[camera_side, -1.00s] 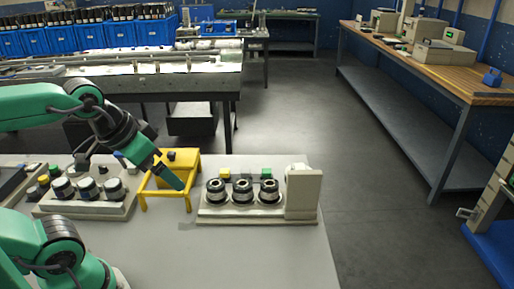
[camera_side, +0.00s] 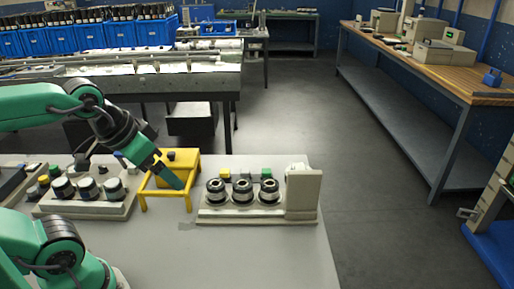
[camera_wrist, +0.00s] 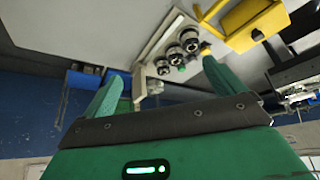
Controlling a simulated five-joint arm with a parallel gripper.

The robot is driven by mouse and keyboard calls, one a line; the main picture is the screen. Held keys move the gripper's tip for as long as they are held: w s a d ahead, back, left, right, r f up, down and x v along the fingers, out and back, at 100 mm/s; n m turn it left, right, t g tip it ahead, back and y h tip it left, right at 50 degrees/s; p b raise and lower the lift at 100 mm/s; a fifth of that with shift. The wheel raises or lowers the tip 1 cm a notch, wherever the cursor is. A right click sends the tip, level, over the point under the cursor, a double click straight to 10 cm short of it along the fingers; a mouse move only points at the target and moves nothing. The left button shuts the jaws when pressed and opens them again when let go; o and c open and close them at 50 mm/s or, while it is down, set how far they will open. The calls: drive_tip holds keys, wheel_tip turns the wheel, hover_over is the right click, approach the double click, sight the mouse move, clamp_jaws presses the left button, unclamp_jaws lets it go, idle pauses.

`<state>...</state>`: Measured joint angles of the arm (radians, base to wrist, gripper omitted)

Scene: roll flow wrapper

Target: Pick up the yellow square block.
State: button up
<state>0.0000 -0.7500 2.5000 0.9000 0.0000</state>
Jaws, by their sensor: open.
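A small yellow square block (camera_side: 225,174) sits at the back left of a pale fixture (camera_side: 238,216), behind a row of three dark round rollers (camera_side: 243,190). A green block (camera_side: 266,173) sits to its right. My gripper (camera_side: 172,179) is to the left of the yellow block, pointing down and right, in front of a yellow stand (camera_side: 191,160). In the wrist view, the two green fingers of my gripper (camera_wrist: 165,88) are spread apart with nothing between them.
A panel with several round knobs (camera_side: 86,187) and coloured buttons stands left of the yellow stand. A white upright housing (camera_side: 303,193) closes the fixture's right end. The grey tabletop (camera_side: 250,255) in front is clear.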

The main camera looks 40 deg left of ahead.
drive_tip(key=c, duration=0.8)
drive_tip(key=shift+w+r, duration=0.1)
drive_tip(key=shift+w, duration=0.05)
